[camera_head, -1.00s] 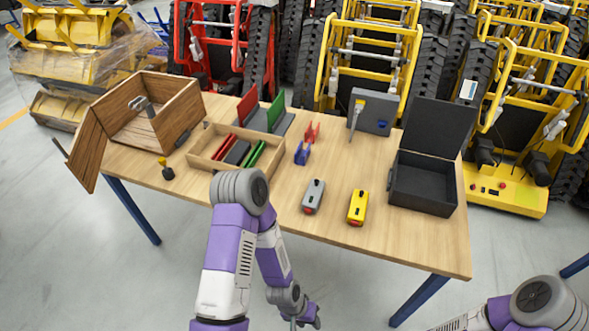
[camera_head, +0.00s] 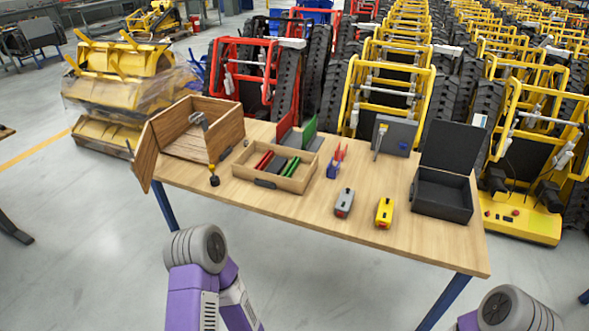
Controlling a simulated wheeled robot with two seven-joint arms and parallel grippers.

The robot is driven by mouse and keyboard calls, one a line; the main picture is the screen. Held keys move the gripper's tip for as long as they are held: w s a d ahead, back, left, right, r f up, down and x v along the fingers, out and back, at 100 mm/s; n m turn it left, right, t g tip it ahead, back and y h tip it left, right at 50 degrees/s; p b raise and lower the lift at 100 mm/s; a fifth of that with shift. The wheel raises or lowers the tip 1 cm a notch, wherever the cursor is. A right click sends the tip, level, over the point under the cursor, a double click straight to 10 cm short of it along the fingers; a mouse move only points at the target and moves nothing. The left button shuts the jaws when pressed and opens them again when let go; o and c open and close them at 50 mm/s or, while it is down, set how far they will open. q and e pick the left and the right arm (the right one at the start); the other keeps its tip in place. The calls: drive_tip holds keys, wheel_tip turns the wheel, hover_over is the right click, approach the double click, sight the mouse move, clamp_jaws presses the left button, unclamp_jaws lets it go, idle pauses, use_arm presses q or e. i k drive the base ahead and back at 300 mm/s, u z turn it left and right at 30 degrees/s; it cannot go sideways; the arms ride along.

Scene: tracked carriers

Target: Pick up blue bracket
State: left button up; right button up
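The blue bracket (camera_head: 332,169) stands on the wooden table (camera_head: 300,208), just right of the shallow wooden tray. A red bracket (camera_head: 340,153) stands directly behind it; I cannot tell whether they touch. My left arm shows at the bottom left, in front of the table and clear of it. Only a bit of my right arm shows at the bottom right. Both grippers are out of the picture.
A shallow wooden tray (camera_head: 243,176) holds red, dark and green pieces. An open wooden box (camera_head: 222,138) is at the left. A grey device (camera_head: 344,203) and a yellow device (camera_head: 384,213) lie near the front. An open black case (camera_head: 440,204) is at the right.

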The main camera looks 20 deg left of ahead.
sight(333, 171)
drive_tip(key=u, duration=0.85)
drive_tip(key=i, duration=0.45)
